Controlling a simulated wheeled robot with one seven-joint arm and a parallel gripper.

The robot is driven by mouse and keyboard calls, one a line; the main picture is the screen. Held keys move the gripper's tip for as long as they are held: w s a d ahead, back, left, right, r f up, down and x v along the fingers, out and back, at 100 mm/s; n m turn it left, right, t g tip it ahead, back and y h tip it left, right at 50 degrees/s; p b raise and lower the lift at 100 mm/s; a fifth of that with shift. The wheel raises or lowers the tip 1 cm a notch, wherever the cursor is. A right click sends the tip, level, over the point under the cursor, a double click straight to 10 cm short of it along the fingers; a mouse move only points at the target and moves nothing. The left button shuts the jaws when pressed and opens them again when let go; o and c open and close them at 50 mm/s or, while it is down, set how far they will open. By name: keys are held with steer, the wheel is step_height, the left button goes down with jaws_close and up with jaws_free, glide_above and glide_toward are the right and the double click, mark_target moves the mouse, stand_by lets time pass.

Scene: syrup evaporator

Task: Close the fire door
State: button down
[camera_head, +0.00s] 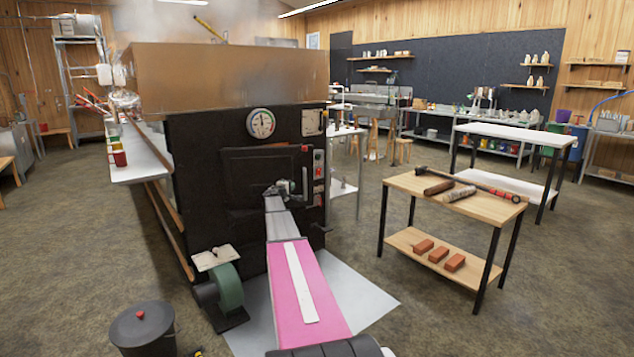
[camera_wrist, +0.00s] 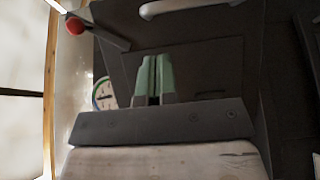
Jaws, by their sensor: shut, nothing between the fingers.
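The fire door (camera_head: 240,165) is a black rectangular panel in the dark front of the evaporator. It looks about flush with its frame, though I cannot tell whether it sits fully shut. A handle (camera_head: 305,187) stands upright at its right side. My gripper (camera_head: 284,187) is in front of the door's right half, near the handle, and hides part of the panel. In the wrist view the green fingers (camera_wrist: 154,62) are together and empty, pointing across the dark door (camera_wrist: 200,65). Whether they touch it is unclear. A pale bar, probably the handle (camera_wrist: 165,8), shows at the top.
A round gauge (camera_head: 261,123) sits above the door. A green blower (camera_head: 229,287) stands at lower left of the front, with a lidded dark bin (camera_head: 142,328) nearer. A wooden cart (camera_head: 408,182) with tools and bricks is at right. Floor between is free.

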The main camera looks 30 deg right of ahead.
steer(key=x, duration=1.3)
steer(key=shift+f, duration=0.45)
steer(key=shift+w, duration=0.15)
